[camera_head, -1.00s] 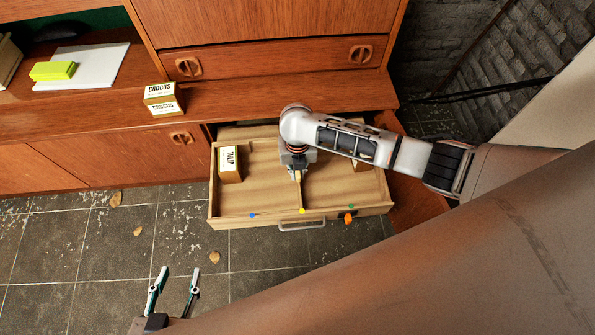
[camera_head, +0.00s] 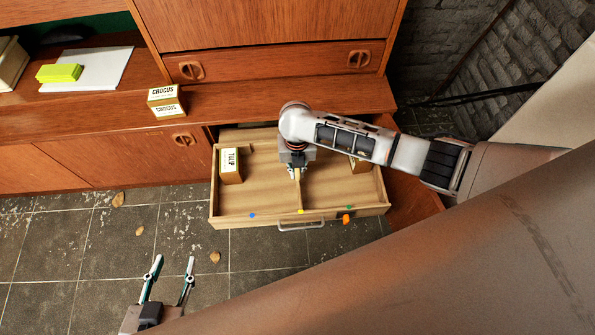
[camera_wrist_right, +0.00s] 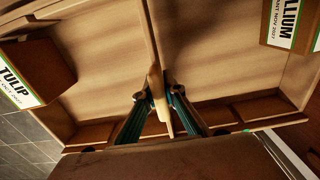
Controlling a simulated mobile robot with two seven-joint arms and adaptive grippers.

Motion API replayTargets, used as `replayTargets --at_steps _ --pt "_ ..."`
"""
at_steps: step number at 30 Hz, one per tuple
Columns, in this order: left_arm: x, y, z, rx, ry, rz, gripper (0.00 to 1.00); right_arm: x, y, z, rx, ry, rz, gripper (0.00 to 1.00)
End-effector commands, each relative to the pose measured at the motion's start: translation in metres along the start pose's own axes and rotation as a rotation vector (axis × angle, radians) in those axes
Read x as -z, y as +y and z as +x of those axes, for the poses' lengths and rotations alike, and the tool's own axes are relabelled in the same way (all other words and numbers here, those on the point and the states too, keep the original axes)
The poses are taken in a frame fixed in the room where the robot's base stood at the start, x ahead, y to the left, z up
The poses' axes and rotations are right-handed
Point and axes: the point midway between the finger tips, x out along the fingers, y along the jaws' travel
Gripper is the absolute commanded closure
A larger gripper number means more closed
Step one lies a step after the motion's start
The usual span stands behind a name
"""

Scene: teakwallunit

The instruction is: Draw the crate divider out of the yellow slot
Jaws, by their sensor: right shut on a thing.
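The crate divider (camera_wrist_right: 150,28) is a thin light-wood board standing across the middle of the wooden drawer-like crate (camera_head: 265,221), dividing it into two compartments. In the head view, its near end lines up with the yellow marker (camera_head: 301,211) on the front edge. My right gripper (camera_head: 295,172) is over the middle of the crate, pointing down. In the right wrist view, its fingers (camera_wrist_right: 160,98) are shut on the divider's raised tab. The divider's lower edge and slot are hidden. My left gripper (camera_head: 175,261) is open and empty over the floor at lower left.
A TULIP box (camera_head: 230,166) stands in the left compartment; a TRILLIUM-type box (camera_wrist_right: 290,25) stands in the right one. Blue (camera_head: 251,215) and green (camera_head: 349,208) markers sit on the front edge. A CROCUS box (camera_head: 167,100) stands on the cabinet ledge.

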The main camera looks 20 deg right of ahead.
Motion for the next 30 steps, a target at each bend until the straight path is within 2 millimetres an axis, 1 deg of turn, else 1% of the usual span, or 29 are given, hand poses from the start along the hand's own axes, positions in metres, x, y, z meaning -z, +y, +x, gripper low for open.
replayTargets --at_steps 1,30 --pt "0.003 -0.001 0.000 0.002 0.005 0.001 0.60 -0.001 0.000 -0.003 -0.001 -0.002 0.000 1.00" --pt "0.032 -0.010 -0.005 0.016 0.048 0.011 0.60 -0.001 0.000 -0.024 0.000 -0.002 -0.001 1.00"
